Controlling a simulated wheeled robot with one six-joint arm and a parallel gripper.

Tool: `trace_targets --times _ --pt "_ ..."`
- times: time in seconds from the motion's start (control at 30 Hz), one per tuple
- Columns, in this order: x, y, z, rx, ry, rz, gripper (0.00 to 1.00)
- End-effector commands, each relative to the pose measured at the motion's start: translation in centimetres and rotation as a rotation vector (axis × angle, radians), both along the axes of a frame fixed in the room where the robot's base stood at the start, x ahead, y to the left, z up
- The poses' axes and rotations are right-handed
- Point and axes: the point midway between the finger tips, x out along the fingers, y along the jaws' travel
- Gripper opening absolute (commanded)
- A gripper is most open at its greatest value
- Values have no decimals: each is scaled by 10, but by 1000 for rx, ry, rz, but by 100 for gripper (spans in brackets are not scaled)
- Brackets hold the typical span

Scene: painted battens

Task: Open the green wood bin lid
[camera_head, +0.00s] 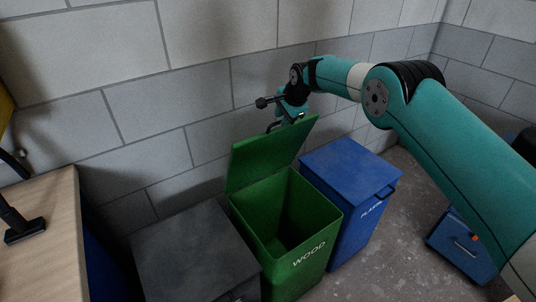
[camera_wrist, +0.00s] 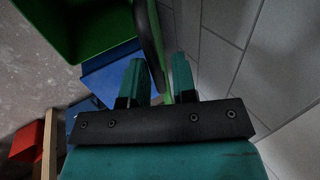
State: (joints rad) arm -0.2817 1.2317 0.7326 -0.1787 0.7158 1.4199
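The green bin (camera_head: 307,254) marked WOOD stands against the wall, and its dark inside shows. Its green lid (camera_head: 262,158) is raised, hinged at the back and leaning up toward the wall. My gripper (camera_head: 281,125) is at the lid's upper edge, by a dark handle. In the wrist view my gripper's two teal fingers (camera_wrist: 158,62) stand apart. The dark handle (camera_wrist: 149,35) and a thin green strip of the lid run between or just beyond them; contact is not clear. The green bin also fills the upper left there (camera_wrist: 70,20).
A blue bin (camera_head: 350,175) marked PLASTIC stands close on the right, with its lid shut. A dark grey bin (camera_head: 190,250) stands on the left. A wooden table (camera_head: 55,225) is at far left. The block wall (camera_head: 205,100) is close behind the lid.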

Motion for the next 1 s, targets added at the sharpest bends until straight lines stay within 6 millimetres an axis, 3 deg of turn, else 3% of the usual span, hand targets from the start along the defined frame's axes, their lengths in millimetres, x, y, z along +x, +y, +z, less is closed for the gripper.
trace_targets --times 0.5,1.0 --pt "-20 -13 47 -1 1 0 26" --pt "-21 -14 49 0 1 1 26"
